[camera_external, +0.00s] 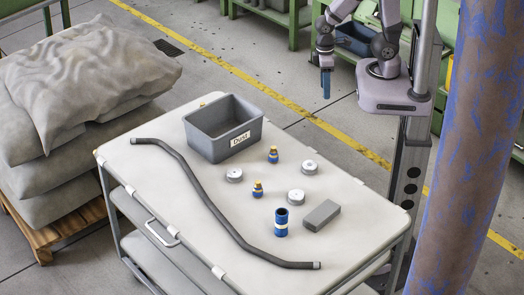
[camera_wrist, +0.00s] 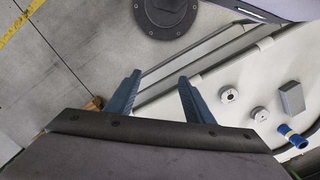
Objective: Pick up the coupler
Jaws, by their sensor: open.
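A blue cylinder with a pale band (camera_external: 281,222), which looks like the coupler, stands upright near the front of the white cart top (camera_external: 330,262). In the wrist view the blue cylinder (camera_wrist: 292,137) is at the right edge. Two smaller blue and yellow fittings (camera_external: 273,155) (camera_external: 258,189) stand farther back on the cart. My gripper (camera_external: 326,94) hangs beyond the cart's far edge, above the floor and well away from the blue cylinder. In the wrist view my gripper (camera_wrist: 160,75) has its blue fingers apart with nothing between them.
A grey block (camera_external: 321,215) lies beside the blue cylinder. Several white round parts (camera_external: 296,197) are spread nearby. A grey bin (camera_external: 222,128) stands at the back, and a long dark hose (camera_external: 205,197) curves along the left. A rusty blue column (camera_external: 465,150) rises at the right.

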